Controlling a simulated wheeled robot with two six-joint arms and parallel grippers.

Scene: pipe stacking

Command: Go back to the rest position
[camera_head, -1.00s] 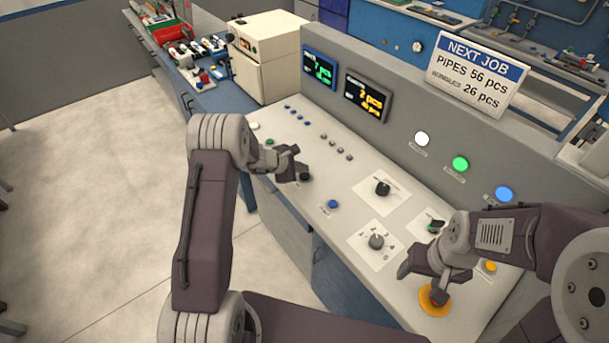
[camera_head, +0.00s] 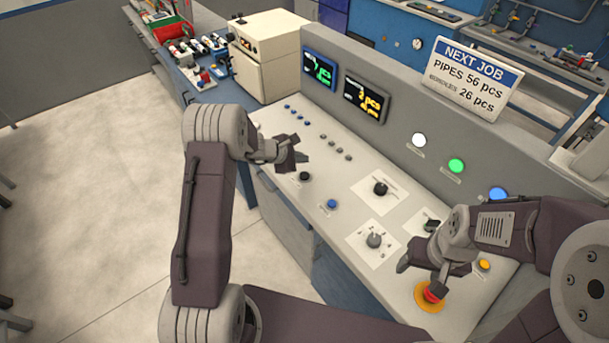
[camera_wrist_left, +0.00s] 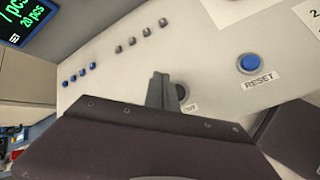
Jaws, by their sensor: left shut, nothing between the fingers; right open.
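My left gripper (camera_head: 299,161) is over the left part of the grey control panel (camera_head: 291,151), a little above a black knob (camera_head: 305,176). It is shut and empty. In the left wrist view its fingers (camera_wrist_left: 159,78) are together, with the black knob (camera_wrist_left: 181,91) partly behind them. A blue RESET button (camera_wrist_left: 249,63) is to their right in that view. My right gripper (camera_head: 421,276) is open over the right end of the panel, close to the red button on a yellow ring (camera_head: 428,305). I cannot tell whether it touches the button.
A sign reading NEXT JOB (camera_head: 474,78) stands on the panel's back wall, right of two lit displays (camera_head: 366,98). White, green (camera_head: 456,166) and blue lamps are below it. A beige box (camera_head: 266,58) stands at the panel's left end. The floor (camera_head: 90,190) at left is clear.

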